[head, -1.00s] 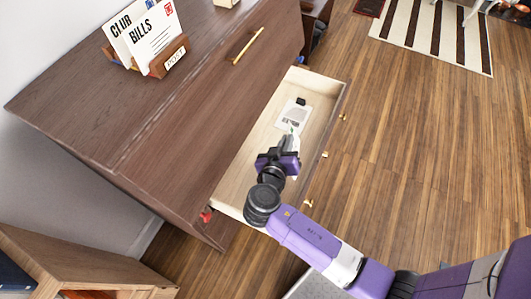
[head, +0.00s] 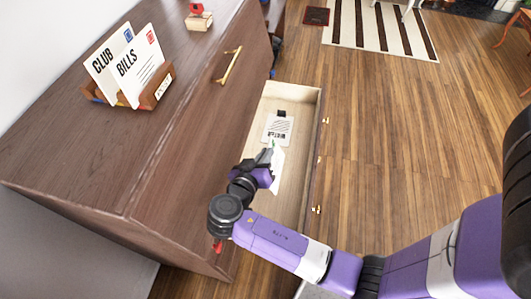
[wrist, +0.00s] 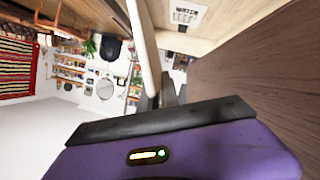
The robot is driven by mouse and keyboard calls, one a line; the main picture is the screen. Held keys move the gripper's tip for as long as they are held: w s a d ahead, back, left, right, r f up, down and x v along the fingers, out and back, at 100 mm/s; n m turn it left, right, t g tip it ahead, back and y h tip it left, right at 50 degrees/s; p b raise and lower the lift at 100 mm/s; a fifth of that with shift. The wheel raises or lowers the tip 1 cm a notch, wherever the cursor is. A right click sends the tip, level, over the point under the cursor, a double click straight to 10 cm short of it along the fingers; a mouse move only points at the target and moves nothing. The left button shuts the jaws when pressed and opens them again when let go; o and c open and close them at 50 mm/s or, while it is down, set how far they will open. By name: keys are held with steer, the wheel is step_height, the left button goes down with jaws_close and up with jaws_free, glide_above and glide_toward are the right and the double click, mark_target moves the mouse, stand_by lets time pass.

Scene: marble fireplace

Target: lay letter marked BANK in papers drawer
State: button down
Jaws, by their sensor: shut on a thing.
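The open drawer (head: 296,190) has a pale wood inside and juts from the dark wooden cabinet (head: 190,165). My gripper (head: 267,157) is at the drawer's cabinet side, shut on a white letter (head: 278,174). The letter is partly hidden behind my gripper in the head view; its marking cannot be read. In the wrist view the letter (wrist: 144,45) shows nearly edge-on as a pale strip between the fingers. Whether it touches the drawer floor cannot be told. A printed paper (head: 279,129) with a black clip lies inside at the far end; it also shows in the wrist view (wrist: 186,14).
On the cabinet top stands a wooden letter rack (head: 152,95) with letters marked CLUB and BILLS. A small wooden stamp-like object (head: 199,18) with a red part is behind it. A brass handle (head: 229,65) sticks out above the drawer.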

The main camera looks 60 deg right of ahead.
step_height(320, 180, down, 14)
steer(key=b, duration=1.1)
steer(key=shift+b, duration=0.3)
steer(key=c, duration=1.5)
jaws_free()
step_height(320, 180, up, 20)
steer(key=shift+f+p, duration=0.1)
steer(key=shift+p, duration=0.85)
